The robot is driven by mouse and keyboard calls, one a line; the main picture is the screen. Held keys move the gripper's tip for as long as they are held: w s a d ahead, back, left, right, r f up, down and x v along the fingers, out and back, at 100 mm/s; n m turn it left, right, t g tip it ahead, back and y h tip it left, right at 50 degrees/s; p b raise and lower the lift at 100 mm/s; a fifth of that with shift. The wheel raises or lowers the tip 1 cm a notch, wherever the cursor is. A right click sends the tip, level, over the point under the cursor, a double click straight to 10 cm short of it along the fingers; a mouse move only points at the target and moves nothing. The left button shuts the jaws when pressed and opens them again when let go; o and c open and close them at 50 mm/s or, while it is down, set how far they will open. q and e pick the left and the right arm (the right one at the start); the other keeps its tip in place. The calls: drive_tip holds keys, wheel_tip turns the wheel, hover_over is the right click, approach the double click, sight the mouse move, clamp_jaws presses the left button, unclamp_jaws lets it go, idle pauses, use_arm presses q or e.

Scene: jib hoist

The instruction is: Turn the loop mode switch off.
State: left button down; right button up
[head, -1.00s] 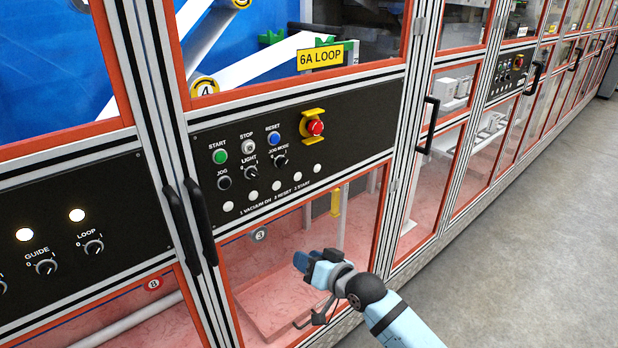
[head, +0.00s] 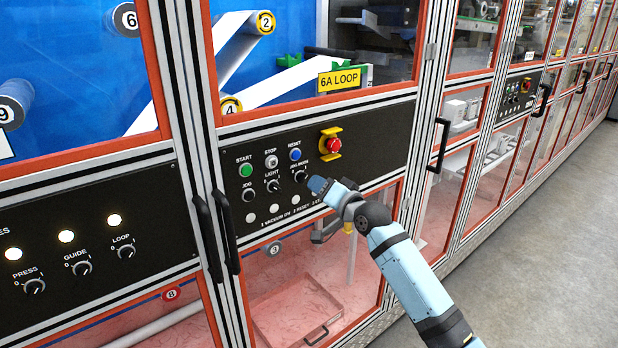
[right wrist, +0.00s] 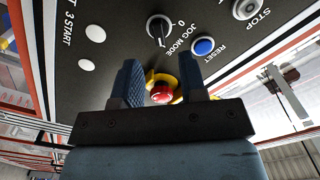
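The loop switch (head: 124,247) is a black rotary knob with a white mark, labelled LOOP, on the left black panel (head: 160,225) in the head view. A lit lamp (head: 114,220) sits above it. My right gripper (head: 318,185) is in front of the right-hand panel, near the job mode knob (head: 300,176) and well to the right of the loop switch. In the right wrist view its two fingers (right wrist: 158,85) stand apart with nothing between them; the job mode knob (right wrist: 159,28) is above and beyond them. My left gripper is not in view.
Guide (head: 80,265) and press (head: 34,286) knobs sit left of the loop switch. Two black door handles (head: 217,235) stick out between the panels. A red emergency stop (head: 333,145) is on the right panel. Open floor (head: 545,250) lies at right.

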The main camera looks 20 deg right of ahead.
sight(306, 178)
drive_tip(key=x, duration=0.5)
drive_tip(key=shift+w+p, duration=0.1)
drive_tip(key=shift+p, duration=0.2)
clamp_jaws()
